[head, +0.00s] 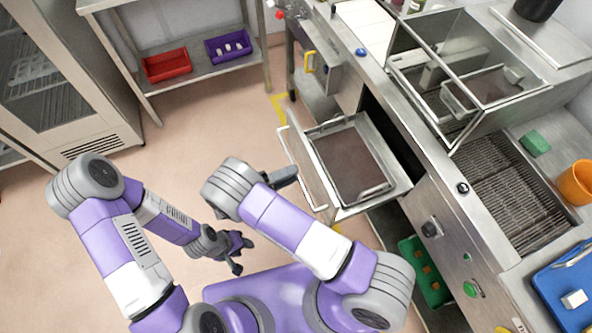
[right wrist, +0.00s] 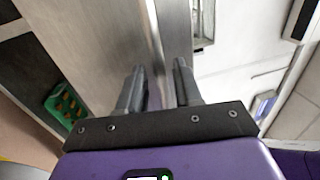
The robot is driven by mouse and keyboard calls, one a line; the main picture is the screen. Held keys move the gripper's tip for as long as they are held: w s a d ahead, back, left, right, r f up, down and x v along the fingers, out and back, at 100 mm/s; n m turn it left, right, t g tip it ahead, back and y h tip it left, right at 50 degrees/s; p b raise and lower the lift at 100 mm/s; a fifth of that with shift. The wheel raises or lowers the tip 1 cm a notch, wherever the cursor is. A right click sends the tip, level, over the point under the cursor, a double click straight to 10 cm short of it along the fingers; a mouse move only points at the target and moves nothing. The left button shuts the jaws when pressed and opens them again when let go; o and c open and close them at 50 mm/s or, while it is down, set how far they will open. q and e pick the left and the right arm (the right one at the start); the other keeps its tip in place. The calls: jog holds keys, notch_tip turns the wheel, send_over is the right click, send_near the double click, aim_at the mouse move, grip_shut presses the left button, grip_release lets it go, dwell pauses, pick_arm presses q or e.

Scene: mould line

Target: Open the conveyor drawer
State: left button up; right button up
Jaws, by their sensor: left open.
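The conveyor drawer (head: 391,188) is pulled out from the steel line in the head view. It holds a brown-filled tray (head: 348,160) with a small metal handle. A pale bar handle (head: 300,165) runs along the drawer's front. My right gripper (head: 294,172) is at this handle, partly hidden by my right arm. In the right wrist view its two fingers (right wrist: 158,80) stand on either side of a bright metal bar, and it appears shut on the handle. My left gripper (head: 236,255) is open and empty over the floor, away from the drawer.
A shelf at the back holds a red bin (head: 167,65) and a purple bin (head: 228,46). A green bin (head: 426,272) sits under the counter. An orange cup (head: 577,183) and a blue tray (head: 566,284) stand on the counter. The floor left of the drawer is clear.

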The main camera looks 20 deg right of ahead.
jog(key=v, duration=0.5)
jog(key=shift+a+f, duration=0.1)
jog(key=shift+a, duration=0.05)
dwell(0.3)
